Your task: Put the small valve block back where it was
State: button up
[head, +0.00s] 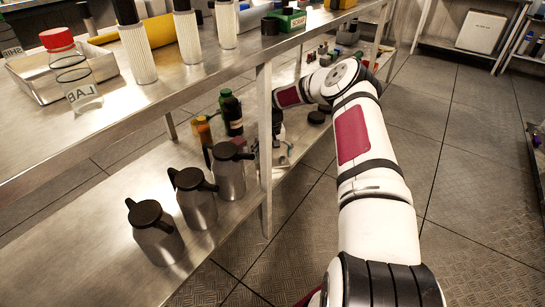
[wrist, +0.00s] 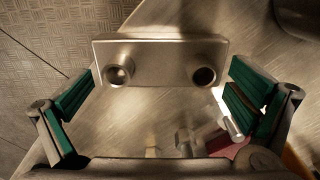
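The small valve block (wrist: 160,48) is a grey metal bar with two round ports in its face. In the wrist view it spans the space between the fingertips of my gripper (wrist: 162,70), whose green pads meet its two ends. The gripper looks shut on it. The block overlaps the edge of the lower shelf and appears to be held above it. In the head view my gripper (head: 278,140) is low behind the table post, over the lower shelf, and mostly hidden. The block cannot be made out clearly there.
Several steel jugs (head: 198,198) stand on the lower shelf (head: 105,205), with a dark green bottle (head: 231,112) and orange bottle (head: 204,131) behind. A table post (head: 265,150) stands close to my gripper. Blurred metal fittings (wrist: 185,140) lie below the block. The floor (head: 480,165) at right is clear.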

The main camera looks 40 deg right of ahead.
notch_tip(320, 180, up, 8)
jog(key=p, duration=0.3)
dwell(0.3)
jog(key=shift+s+f, duration=0.1)
jog(key=shift+f, duration=0.05)
dwell(0.4)
